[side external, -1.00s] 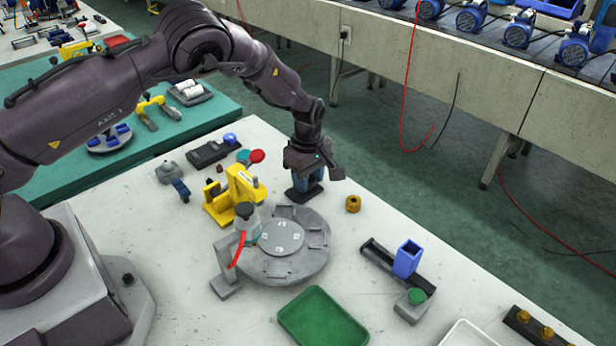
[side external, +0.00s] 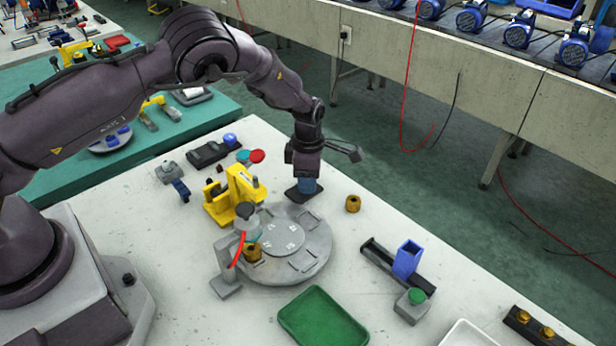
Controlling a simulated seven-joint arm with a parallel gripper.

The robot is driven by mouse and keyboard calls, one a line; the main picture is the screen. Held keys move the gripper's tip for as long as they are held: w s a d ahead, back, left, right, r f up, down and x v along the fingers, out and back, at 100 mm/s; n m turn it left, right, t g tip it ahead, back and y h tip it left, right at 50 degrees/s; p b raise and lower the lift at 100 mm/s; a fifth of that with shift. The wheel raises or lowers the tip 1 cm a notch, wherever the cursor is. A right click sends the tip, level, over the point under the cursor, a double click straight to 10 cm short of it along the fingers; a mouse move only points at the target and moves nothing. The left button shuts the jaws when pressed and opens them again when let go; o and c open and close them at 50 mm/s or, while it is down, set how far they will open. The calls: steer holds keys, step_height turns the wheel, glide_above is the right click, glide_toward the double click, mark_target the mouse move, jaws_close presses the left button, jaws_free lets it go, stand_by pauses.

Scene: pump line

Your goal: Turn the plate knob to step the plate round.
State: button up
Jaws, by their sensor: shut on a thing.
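The round grey plate (side external: 310,252) lies on the bench, with a paler numbered disc (side external: 282,238) at its centre and shallow seats around its rim. A brass part (side external: 253,251) shows at its left edge, below the grey-capped station (side external: 246,218) with a red strip.
A yellow press (side external: 233,194) stands close left of the plate. A loose brass part (side external: 353,204) lies to the right. A green tray (side external: 322,318) is in front. A blue bin (side external: 407,258) and a green button box (side external: 412,303) stand at right.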

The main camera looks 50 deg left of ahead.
steer(key=shift+r, duration=0.1)
stand_by(0.5)
steer(key=o, duration=0.9)
step_height(320, 180, up, 13)
